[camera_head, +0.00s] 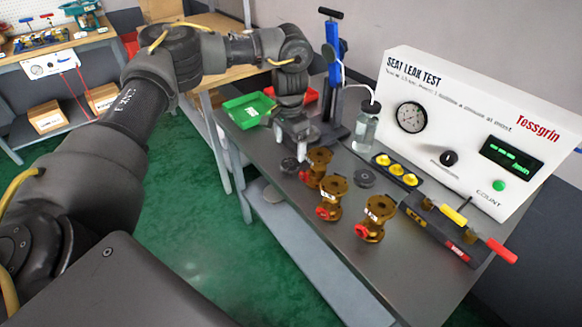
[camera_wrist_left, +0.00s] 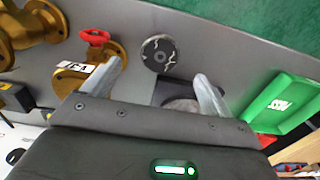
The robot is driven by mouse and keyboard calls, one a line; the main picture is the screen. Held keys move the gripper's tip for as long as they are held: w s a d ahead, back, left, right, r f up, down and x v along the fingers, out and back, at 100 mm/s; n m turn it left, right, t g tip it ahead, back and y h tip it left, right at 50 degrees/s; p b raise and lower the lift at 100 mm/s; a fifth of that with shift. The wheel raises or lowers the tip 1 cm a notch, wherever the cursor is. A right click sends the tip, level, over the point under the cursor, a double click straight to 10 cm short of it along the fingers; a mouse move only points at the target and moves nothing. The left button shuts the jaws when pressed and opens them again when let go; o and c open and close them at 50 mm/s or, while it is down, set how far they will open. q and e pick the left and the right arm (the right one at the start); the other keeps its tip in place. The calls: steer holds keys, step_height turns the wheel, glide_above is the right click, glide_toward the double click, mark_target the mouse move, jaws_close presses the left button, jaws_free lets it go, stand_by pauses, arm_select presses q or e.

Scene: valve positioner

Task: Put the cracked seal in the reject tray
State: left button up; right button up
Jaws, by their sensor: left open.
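The cracked seal, a grey disc with pale crack lines (camera_wrist_left: 158,54), lies flat on the bench in the left wrist view, just beyond and between my fingertips. In the head view a small dark disc (camera_head: 289,165) lies close to my gripper. My left gripper (camera_head: 291,146) is open and empty, low above the bench; both fingers show in the left wrist view (camera_wrist_left: 158,80). The red tray (camera_head: 308,95) stands behind my wrist, partly hidden; an edge of it shows in the left wrist view (camera_wrist_left: 266,140). I cannot read a reject label. My right gripper is not in view.
A green tray (camera_head: 247,110) stands left of the red one. Several brass valves (camera_head: 332,198) stand right of my gripper. Another dark disc (camera_head: 364,177), a bottle (camera_head: 366,128), a holder with yellow parts (camera_head: 397,170) and the leak tester (camera_head: 470,125) are farther right.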

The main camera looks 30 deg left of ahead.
mark_target(290, 164)
arm_select(q)
steer(key=shift+a+f+p, duration=0.1)
steer(key=shift+f+p, duration=0.2)
steer(key=shift+f, duration=3.45)
steer(key=c, duration=1.4)
steer(key=shift+w, duration=0.1)
steer(key=shift+c, duration=0.5)
steer(key=shift+r, duration=0.2)
